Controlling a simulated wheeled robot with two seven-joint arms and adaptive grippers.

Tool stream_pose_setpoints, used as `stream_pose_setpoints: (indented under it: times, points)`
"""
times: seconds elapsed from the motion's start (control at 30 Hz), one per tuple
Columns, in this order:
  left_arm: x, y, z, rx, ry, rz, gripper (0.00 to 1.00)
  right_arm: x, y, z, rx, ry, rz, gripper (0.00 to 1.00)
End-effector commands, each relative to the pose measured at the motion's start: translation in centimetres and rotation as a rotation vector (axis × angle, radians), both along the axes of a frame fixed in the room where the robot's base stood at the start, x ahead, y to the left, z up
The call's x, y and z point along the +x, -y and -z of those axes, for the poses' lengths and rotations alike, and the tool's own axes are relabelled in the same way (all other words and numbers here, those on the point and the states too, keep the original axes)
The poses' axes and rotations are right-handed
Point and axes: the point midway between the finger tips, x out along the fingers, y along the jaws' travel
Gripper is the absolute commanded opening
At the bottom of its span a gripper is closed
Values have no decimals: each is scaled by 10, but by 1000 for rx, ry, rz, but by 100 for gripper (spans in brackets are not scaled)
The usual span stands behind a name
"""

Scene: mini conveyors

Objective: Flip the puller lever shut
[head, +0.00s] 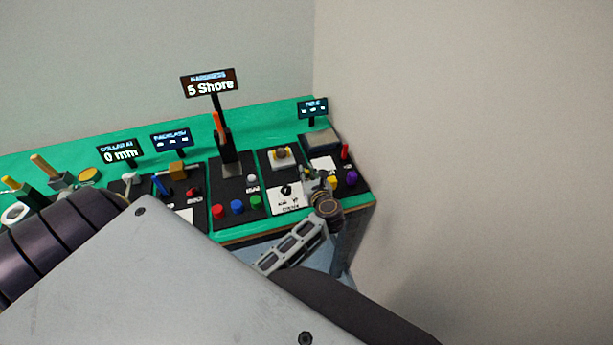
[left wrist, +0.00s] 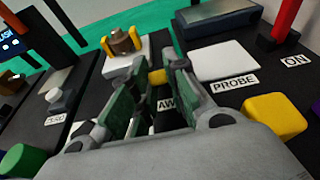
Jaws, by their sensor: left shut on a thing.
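The puller (head: 282,157) stands on a black panel at the bench's right part, a white block with yellow jaws around a brown round piece. In the left wrist view the puller (left wrist: 125,48) is at upper left, just beyond my fingers. My left gripper (head: 312,178) is low over the panel, right of the puller. In the wrist view my left gripper (left wrist: 155,85) is shut on a small yellow piece (left wrist: 157,76), which looks like the lever's end. The fingers hide the rest of the lever, so its angle cannot be told. My right gripper is not in view.
A red upright lever (head: 345,152) and a purple knob (head: 351,177) stand at the right end. A sign post (head: 222,135) rises to the left. The wall is close on the right.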

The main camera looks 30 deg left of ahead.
Motion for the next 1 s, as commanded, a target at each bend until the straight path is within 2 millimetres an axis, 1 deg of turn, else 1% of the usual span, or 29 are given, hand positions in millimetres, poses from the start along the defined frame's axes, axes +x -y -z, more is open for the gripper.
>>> stream_pose_setpoints:
  times: [0.03, 0.47, 0.5, 0.63, 0.67, 1.0]
  points:
    - [4, 6, -3, 0, 14, 13, 0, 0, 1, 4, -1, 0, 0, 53]
    - [2, 2, -3, 14, 12, 10, 0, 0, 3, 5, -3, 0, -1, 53]
    - [2, 2, -3, 14, 12, 10, 18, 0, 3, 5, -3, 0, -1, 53]
    - [1, 1, -2, 14, 10, 8, 35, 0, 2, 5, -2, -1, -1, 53]
    - [1, 1, -1, 13, 9, 8, 38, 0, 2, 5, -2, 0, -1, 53]
    - [-1, -1, 0, 15, 4, 3, 38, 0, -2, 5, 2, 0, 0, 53]
